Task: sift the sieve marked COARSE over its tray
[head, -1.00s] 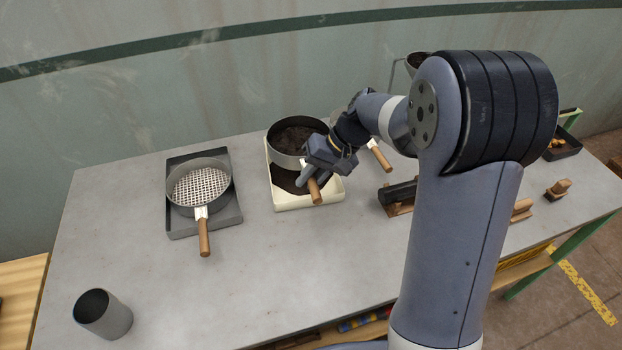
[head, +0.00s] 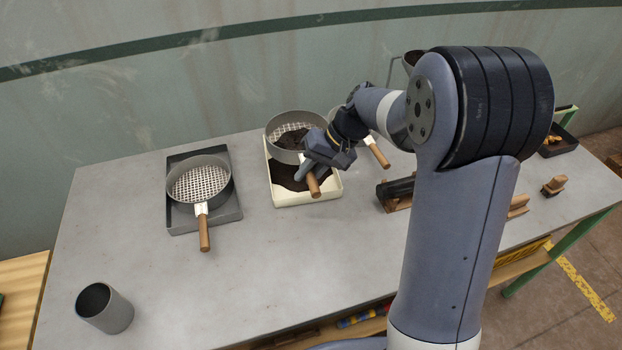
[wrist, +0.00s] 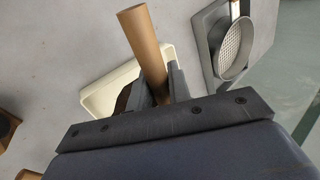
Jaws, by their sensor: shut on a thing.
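A round grey sieve (head: 284,145) with a wooden handle is held above a cream tray (head: 308,199) at the middle back of the table. Dark soil covers part of its mesh, and bare mesh shows at the left. Dark soil (head: 286,176) also lies in the tray below. My gripper (head: 310,176) is shut on the handle, and the wooden handle (wrist: 142,40) sticks out from between the fingers in the wrist view. The cream tray (wrist: 165,52) shows behind it there. No COARSE marking can be read on the sieve.
An empty sieve (head: 200,185) rests on a grey tray (head: 230,212) to the left. A grey cup (head: 104,308) stands at the front left. Another wooden-handled sieve (head: 379,155) is close to the right, partly hidden by my arm. The front middle of the table is clear.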

